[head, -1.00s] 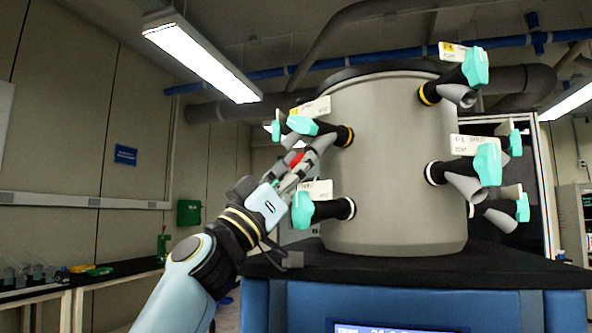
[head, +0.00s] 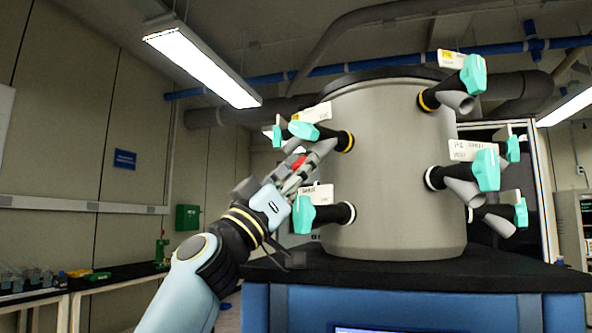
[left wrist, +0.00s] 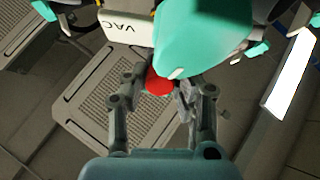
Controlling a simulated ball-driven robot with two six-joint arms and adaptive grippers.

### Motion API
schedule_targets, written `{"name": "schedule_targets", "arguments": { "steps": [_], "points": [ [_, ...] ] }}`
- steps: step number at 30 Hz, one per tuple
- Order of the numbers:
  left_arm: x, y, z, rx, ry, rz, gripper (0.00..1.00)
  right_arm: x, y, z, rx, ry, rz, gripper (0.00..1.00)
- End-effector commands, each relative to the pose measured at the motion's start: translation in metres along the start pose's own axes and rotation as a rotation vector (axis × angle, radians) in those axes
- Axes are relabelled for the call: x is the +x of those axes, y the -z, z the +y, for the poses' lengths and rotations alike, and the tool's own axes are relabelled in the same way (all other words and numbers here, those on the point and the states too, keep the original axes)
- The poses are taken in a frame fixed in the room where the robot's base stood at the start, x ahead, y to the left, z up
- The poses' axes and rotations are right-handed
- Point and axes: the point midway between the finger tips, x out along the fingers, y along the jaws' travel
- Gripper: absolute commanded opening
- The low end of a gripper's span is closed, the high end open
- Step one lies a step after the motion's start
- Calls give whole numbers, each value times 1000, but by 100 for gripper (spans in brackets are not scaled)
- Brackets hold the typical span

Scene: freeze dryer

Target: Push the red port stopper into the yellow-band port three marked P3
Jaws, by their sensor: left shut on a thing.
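The red port stopper (head: 299,166) is mostly hidden between the fingers of my left gripper (head: 306,169). The gripper is shut on it, just below and left of the upper-left yellow-band port (head: 348,141). That port has a teal handle (head: 303,130), a grey open nozzle (head: 324,148) slanting down-left, and a label too small to read. In the left wrist view the red stopper (left wrist: 159,82) shows between the fingertips, beside a large teal handle (left wrist: 190,40) that hides the port mouth. I cannot tell whether the stopper touches the nozzle. My right gripper is out of view.
A white-band port (head: 346,212) with a teal handle sits just below my gripper. Several more ports, including another yellow-band one (head: 429,98), stick out from the grey drum's (head: 390,180) right side. The drum stands on a black top. Space left of my arm is open.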

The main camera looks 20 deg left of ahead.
Motion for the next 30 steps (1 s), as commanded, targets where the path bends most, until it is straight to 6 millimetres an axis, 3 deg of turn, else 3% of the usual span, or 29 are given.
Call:
{"name": "schedule_targets", "arguments": {
  "steps": [3,4,9,25,30],
  "points": [
    [8,9,2,7,-3,19,0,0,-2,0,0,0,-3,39],
    [8,9,2,7,-3,18,29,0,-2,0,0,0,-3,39],
    [6,7,2,6,-3,14,51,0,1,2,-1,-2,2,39],
    [4,4,1,5,-2,8,52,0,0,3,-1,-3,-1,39],
    [-11,5,0,5,-1,4,52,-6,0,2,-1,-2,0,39]
  ]
}}
